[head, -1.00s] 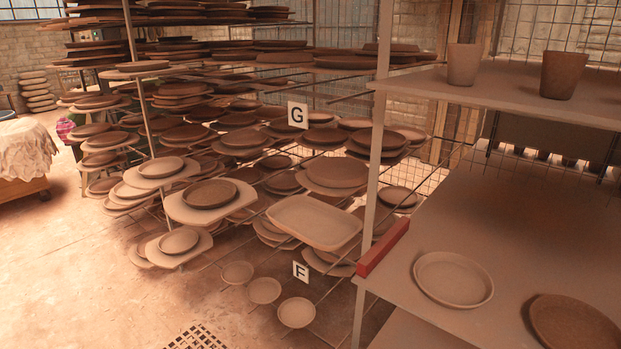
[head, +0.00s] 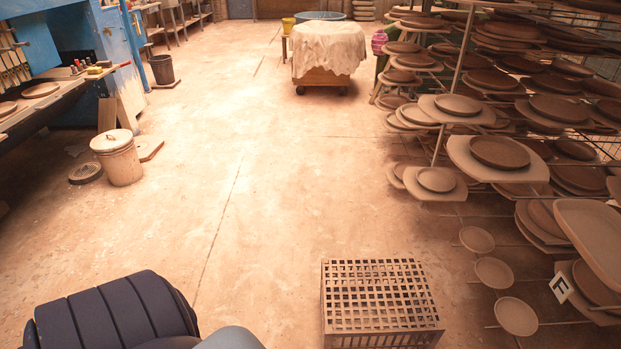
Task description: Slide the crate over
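A brown slatted crate (head: 378,296) with a grid of square holes in its top stands on the floor at the bottom of the head view, right of centre. Its lower edge is close to the picture's bottom edge. A dark ribbed part and a grey rounded part at the bottom left look like my own body. Neither of my grippers shows, so none is seen touching the crate.
A rack of clay plates (head: 500,152) stands close to the crate's right, with low plates (head: 494,272) sticking out. A lidded bucket (head: 118,158) stands at the left by a workbench (head: 62,95). A cloth-covered cart (head: 327,55) stands far back. The middle floor is clear.

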